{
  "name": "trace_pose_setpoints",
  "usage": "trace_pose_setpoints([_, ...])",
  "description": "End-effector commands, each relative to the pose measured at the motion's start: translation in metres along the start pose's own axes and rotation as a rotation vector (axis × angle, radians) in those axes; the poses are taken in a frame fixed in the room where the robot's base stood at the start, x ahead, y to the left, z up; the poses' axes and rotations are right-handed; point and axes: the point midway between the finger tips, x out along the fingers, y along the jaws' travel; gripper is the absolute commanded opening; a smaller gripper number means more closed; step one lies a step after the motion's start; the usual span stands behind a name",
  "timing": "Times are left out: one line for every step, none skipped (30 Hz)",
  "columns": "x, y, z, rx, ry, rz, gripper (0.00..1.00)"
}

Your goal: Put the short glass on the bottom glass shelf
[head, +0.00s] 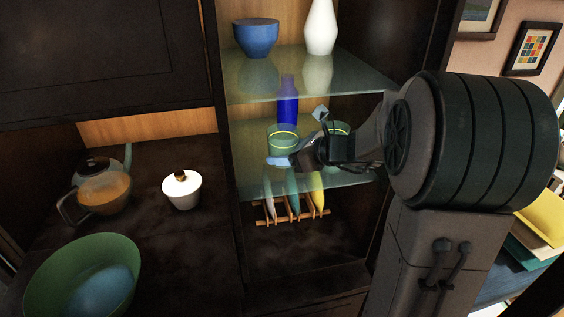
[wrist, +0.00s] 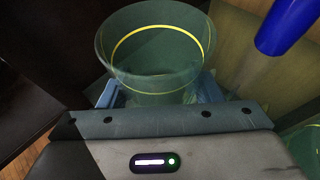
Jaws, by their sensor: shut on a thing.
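The short glass (head: 283,143) is green and see-through with a yellow band near its rim. It is upright between the fingers of my gripper (head: 298,140). In the wrist view the glass (wrist: 155,65) fills the space between the blue fingertips of my gripper (wrist: 158,95), which is shut on it. The bottom glass shelf (head: 345,178) lies under the glass, inside the cabinet. I cannot tell whether the base of the glass touches the shelf; my gripper hides part of it.
A blue bottle (head: 288,98) and another green glass (head: 339,128) stand close by on the bottom shelf. The upper glass shelf (head: 350,80) holds a blue bowl (head: 256,38) and a white vase (head: 320,28). Plates in a wooden rack (head: 290,214) stand below.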

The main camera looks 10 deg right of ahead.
Motion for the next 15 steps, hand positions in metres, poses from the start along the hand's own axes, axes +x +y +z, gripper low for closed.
trace_pose_setpoints([0.006, -0.002, 0.000, -0.001, -0.001, 0.002, 0.27])
trace_pose_setpoints([0.009, -0.003, -0.001, -0.001, -0.001, 0.002, 0.27])
trace_pose_setpoints([0.011, -0.004, -0.001, -0.001, -0.001, 0.001, 0.27])
trace_pose_setpoints([0.013, -0.004, -0.002, -0.001, -0.002, 0.001, 0.27])
trace_pose_setpoints([0.014, -0.005, -0.002, -0.001, -0.001, 0.001, 0.27])
trace_pose_setpoints([0.015, -0.005, -0.004, 0.000, -0.001, 0.001, 0.27])
trace_pose_setpoints([0.017, -0.005, -0.007, 0.001, 0.000, 0.001, 0.27])
trace_pose_setpoints([0.018, -0.005, -0.011, 0.002, 0.001, 0.002, 0.27])
trace_pose_setpoints([0.021, -0.004, -0.017, 0.004, 0.001, 0.001, 0.27])
trace_pose_setpoints([0.022, -0.004, -0.021, 0.004, 0.001, 0.002, 0.27])
trace_pose_setpoints([0.024, -0.004, -0.026, 0.004, 0.002, 0.002, 0.27])
trace_pose_setpoints([0.026, -0.004, -0.031, 0.004, 0.001, 0.001, 0.27])
trace_pose_setpoints([0.027, -0.004, -0.034, 0.002, 0.000, 0.001, 0.27])
trace_pose_setpoints([0.028, -0.004, -0.036, 0.002, 0.000, 0.001, 0.27])
trace_pose_setpoints([0.029, -0.004, -0.038, 0.000, 0.000, 0.000, 0.27])
